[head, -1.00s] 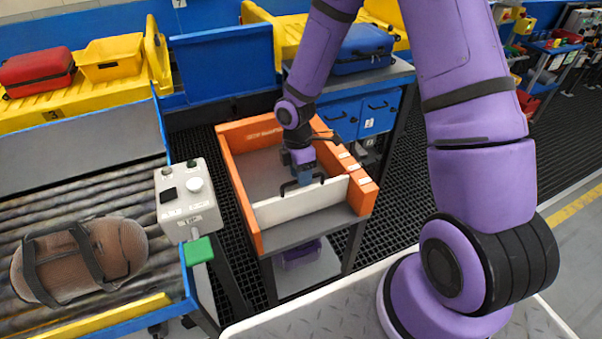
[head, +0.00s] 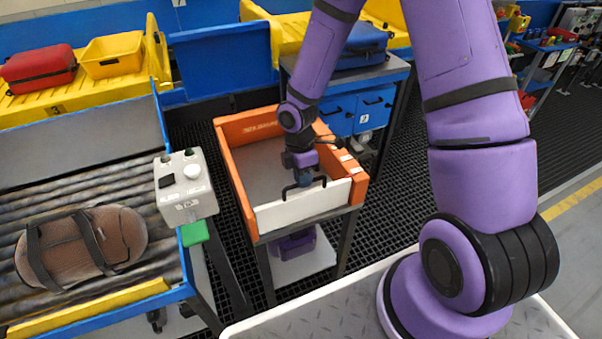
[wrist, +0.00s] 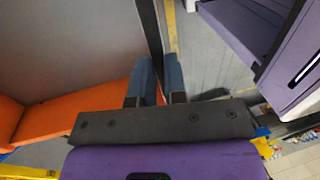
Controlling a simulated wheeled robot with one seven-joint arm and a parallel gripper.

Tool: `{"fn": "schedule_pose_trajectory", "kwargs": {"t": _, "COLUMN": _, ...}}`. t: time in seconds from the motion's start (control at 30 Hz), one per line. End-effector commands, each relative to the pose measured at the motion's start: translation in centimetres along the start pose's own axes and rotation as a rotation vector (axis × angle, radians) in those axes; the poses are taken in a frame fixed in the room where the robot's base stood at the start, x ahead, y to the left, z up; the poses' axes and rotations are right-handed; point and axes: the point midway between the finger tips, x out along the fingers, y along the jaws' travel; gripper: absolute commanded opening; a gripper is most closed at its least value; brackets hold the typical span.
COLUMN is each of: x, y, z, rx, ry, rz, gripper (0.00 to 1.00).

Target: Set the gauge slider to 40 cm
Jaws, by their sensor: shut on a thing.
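The gauge is an orange-framed box (head: 228,165) with a grey bed on a stand. Its slider is a white upright panel (head: 275,216) spanning between the side rails, at the near end of the bed. A black handle (head: 322,181) stands on the slider's top edge. My gripper (head: 303,180) is shut on the handle, coming down from above. In the wrist view the two blue-grey fingers (wrist: 156,82) stand close together; the handle between them is mostly hidden. White labels (head: 351,170) sit on the right rail, too small to read.
A roller conveyor with a brown bag (head: 80,246) is at left, with a grey control box (head: 184,186) and green pad (head: 194,232) beside the gauge. A blue cabinet (head: 360,112) stands behind. Dark floor grating is open at right.

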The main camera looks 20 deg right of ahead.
Motion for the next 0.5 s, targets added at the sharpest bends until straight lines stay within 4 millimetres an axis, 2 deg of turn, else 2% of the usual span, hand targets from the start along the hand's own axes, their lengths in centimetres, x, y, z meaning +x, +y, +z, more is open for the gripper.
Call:
{"fn": "schedule_pose_trajectory", "kwargs": {"t": 0.27, "x": 0.08, "y": -0.49, "z": -0.02, "rx": -0.001, "ry": -0.002, "rz": -0.006, "gripper": 0.00}}
{"fn": "schedule_pose_trajectory", "kwargs": {"t": 0.3, "x": 0.09, "y": -0.51, "z": -0.02, "rx": -0.001, "ry": -0.002, "rz": -0.007, "gripper": 0.15}}
{"fn": "schedule_pose_trajectory", "kwargs": {"t": 0.4, "x": 0.10, "y": -0.51, "z": -0.02, "rx": -0.001, "ry": -0.002, "rz": -0.007, "gripper": 0.38}}
{"fn": "schedule_pose_trajectory", "kwargs": {"t": 0.5, "x": 0.07, "y": -0.42, "z": -0.01, "rx": -0.001, "ry": -0.002, "rz": -0.005, "gripper": 0.38}}
